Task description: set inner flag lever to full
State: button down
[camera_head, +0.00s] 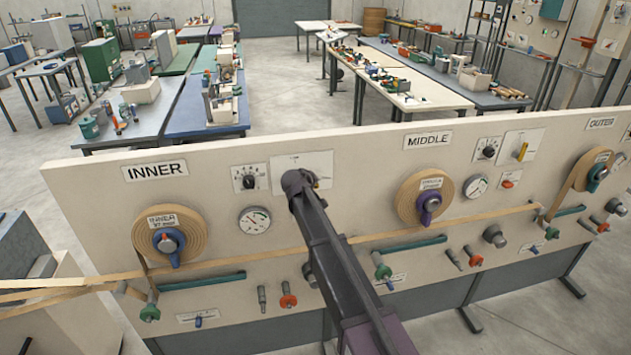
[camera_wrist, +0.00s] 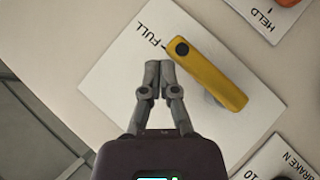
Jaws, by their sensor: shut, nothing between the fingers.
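The inner flag lever (camera_wrist: 212,76) is a yellow bar on a white plate (camera_wrist: 115,85) in the wrist view. It lies slanted, its end with a dark round cap by a short mark next to the word FULL. My gripper (camera_wrist: 159,66) is shut and empty, its fingertips over the plate just beside the capped end. I cannot tell whether they touch the lever. In the head view my gripper (camera_head: 298,183) is in front of the white plate (camera_head: 312,159) right of the INNER sign (camera_head: 155,171) and hides most of the lever.
The inner dial (camera_head: 249,177) and round gauge (camera_head: 254,220) sit left of my gripper. The inner tape roll (camera_head: 169,236) is further left, the middle roll (camera_head: 427,197) to the right. A tape (camera_head: 330,242) runs across the panel. A HELD plate (camera_wrist: 270,18) is nearby in the wrist view.

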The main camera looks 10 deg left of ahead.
jog(key=s+d+r+p, duration=0.3)
jog(key=s+r+p, duration=0.3)
jog(key=r+p, duration=0.4)
jog(key=shift+r+p, duration=0.35)
jog(key=shift+r, duration=0.15)
jog(key=shift+s+d, duration=0.1)
dwell(0.5)
jog(key=s+d+f+m+g+h+b, duration=0.1)
jog(key=s+d+f+m+g+b, duration=0.2)
jog(key=d+f, duration=0.4)
jog(key=s+d+f+m+g+b, duration=0.1)
jog(key=s+d+f+b, duration=0.4)
jog(key=d, duration=0.4)
jog(key=s+d+f+m+g+h+b, duration=0.1)
jog(key=s+d+f+g+b, duration=0.1)
jog(key=d+f+b, duration=0.45)
jog(key=s+d+f+m+g+y+b, duration=0.3)
jog(key=s+d+f+b, duration=0.7)
jog(key=s+d+f, duration=0.5)
jog(key=s+m+g, duration=0.1)
jog(key=s+g, duration=0.1)
jog(key=s, duration=0.1)
jog(key=shift+s+f+g+b, duration=0.15)
jog(key=shift+f+g+b, duration=0.2)
jog(key=shift+f+g, duration=0.05)
